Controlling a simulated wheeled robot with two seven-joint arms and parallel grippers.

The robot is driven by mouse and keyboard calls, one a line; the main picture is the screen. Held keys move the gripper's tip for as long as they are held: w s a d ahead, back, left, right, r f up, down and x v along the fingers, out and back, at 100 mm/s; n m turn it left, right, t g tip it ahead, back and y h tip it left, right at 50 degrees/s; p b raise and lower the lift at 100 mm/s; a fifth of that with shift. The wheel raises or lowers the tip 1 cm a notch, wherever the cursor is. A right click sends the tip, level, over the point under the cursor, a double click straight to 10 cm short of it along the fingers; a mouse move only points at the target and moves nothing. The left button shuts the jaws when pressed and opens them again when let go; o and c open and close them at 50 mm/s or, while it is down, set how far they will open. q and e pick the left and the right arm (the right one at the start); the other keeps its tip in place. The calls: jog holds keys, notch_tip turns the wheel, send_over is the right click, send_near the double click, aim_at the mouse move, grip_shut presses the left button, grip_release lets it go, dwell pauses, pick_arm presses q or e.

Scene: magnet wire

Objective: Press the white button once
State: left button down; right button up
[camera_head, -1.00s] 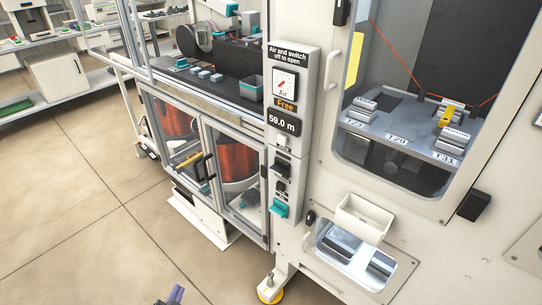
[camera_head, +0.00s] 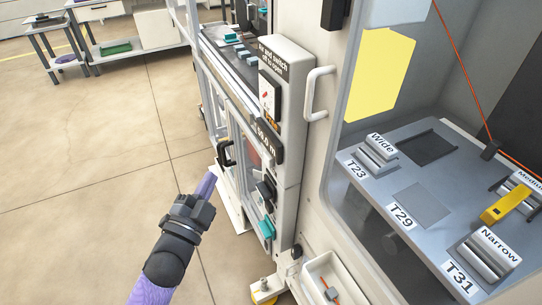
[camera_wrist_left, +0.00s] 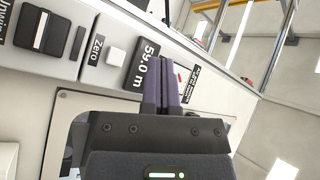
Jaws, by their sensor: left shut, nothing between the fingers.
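The white button (camera_wrist_left: 116,56) shows in the left wrist view as a small white square beside the "Zero" label, between a black switch and the "59.0 m" display (camera_wrist_left: 147,65). In the head view the panel (camera_head: 290,160) is seen steeply from the side, and I cannot make out the button. My left gripper (camera_head: 206,186) has purple fingers, shut and empty, in front of the panel's left side. In the left wrist view its fingertips (camera_wrist_left: 165,62) overlap the display's edge, right of the button; I cannot tell the gap in depth. My right gripper is out of view.
A door handle (camera_head: 319,93) sticks out right of the panel. A teal switch (camera_head: 267,228) and a black switch (camera_head: 265,193) stand out lower on it. A glass-fronted cabinet is behind the left gripper. The floor (camera_head: 90,190) at left is clear.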

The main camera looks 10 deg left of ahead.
aim_at(268, 160)
pick_arm(q)
jog(key=w+d+b, duration=0.3)
jog(key=w+d, duration=0.2)
jog(key=d, duration=0.2)
jog(key=shift+d, duration=0.2)
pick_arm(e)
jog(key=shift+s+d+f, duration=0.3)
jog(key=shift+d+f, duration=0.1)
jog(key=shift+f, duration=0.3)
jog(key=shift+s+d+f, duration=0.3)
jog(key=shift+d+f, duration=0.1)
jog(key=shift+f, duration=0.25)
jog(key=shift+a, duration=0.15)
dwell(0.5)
pick_arm(q)
jog(key=shift+w+d, duration=0.2)
jog(key=shift+d, duration=0.15)
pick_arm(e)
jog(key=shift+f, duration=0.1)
